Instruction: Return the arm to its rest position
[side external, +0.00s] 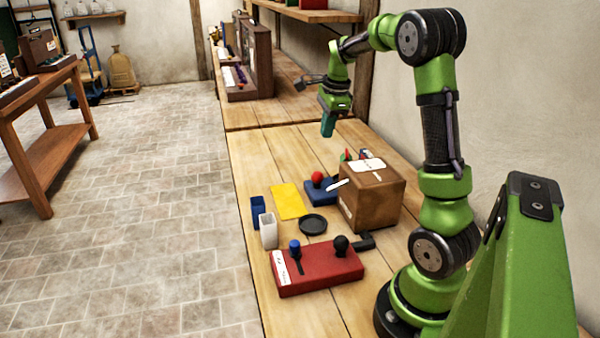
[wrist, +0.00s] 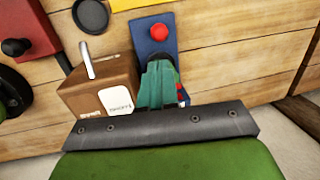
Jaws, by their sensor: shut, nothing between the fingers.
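My gripper (side external: 328,125) hangs above the far part of the wooden bench in the side view, pointing down, with green arm links behind it. In the wrist view my gripper (wrist: 161,88) shows its teal fingers closed together with nothing between them. Below it in the wrist view is a blue box with a red ball knob (wrist: 159,32), partly covered by the fingers. In the side view my gripper is above and beyond the brown box (side external: 375,205), clear of it.
A shelf (side external: 310,14) and wall stand behind. The bench beyond the gripper looks partly free.

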